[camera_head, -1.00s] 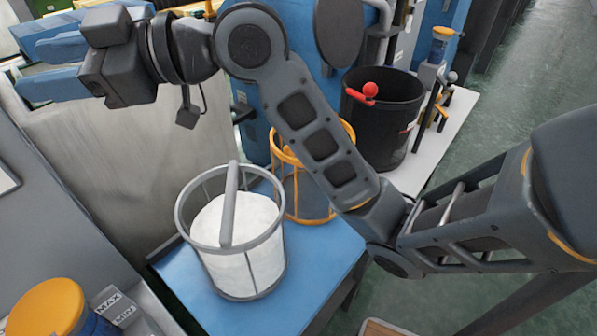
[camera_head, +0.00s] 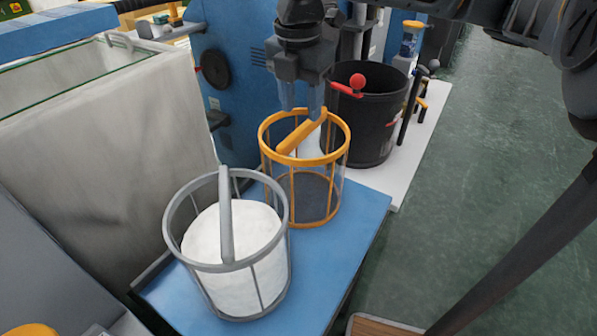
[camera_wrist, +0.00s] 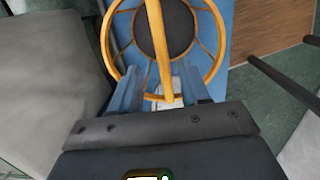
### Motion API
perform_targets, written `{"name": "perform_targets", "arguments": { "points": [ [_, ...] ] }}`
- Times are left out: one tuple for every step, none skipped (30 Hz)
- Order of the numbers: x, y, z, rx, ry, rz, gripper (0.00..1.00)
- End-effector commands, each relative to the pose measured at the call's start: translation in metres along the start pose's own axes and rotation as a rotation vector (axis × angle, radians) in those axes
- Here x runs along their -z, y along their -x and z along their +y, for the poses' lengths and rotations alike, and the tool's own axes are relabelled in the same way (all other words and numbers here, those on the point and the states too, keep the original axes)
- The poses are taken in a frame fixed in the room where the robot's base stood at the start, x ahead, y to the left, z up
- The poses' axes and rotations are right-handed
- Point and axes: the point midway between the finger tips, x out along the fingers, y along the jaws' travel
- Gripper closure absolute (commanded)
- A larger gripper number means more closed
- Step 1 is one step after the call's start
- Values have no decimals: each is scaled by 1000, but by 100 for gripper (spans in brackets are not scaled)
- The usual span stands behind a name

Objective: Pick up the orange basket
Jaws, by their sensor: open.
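The orange basket (camera_head: 345,165) is an open round cage with a dark bottom and a flat orange handle bar across its top. It stands upright on the blue table, behind the grey basket. My gripper (camera_head: 303,103) is above the back of the orange basket's rim, pointing down. In the wrist view the orange basket (camera_wrist: 214,45) is ahead of the jaws, and its handle runs down into the space between the fingers of my gripper (camera_wrist: 163,92). The fingers are open and apart. Whether either finger touches the handle cannot be told.
A grey basket (camera_head: 282,262) with white contents stands in front on the blue table (camera_head: 350,235). A black bin (camera_head: 375,130) with a red knob is behind to the right on a white surface. A large grey tank (camera_head: 110,150) stands at the left.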

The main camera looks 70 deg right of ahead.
Motion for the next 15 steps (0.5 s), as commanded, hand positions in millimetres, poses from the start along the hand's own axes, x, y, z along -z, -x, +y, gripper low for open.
{"name": "perform_targets", "arguments": {
  "points": [
    [-5, -2, -4, 15, -1, -12, 54],
    [-6, -4, -5, 20, -2, -16, 54],
    [-7, -7, -6, 24, -2, -19, 54],
    [-7, -10, -7, 25, -2, -19, 54],
    [-7, -13, -7, 26, -2, -19, 54],
    [-7, -18, -7, 26, -2, -18, 54],
    [-7, -21, -7, 25, -3, -18, 54],
    [-7, -24, -7, 25, -3, -18, 54],
    [-6, -28, -7, 24, -2, -18, 54],
    [-6, -30, -6, 24, -2, -18, 54],
    [-5, -33, -6, 23, -2, -17, 54],
    [-5, -37, -6, 23, -2, -16, 54],
    [-4, -42, -6, 24, -2, -17, 54],
    [-3, -46, -5, 24, -1, -17, 54],
    [-2, -52, -5, 24, -1, -16, 54]
  ]
}}
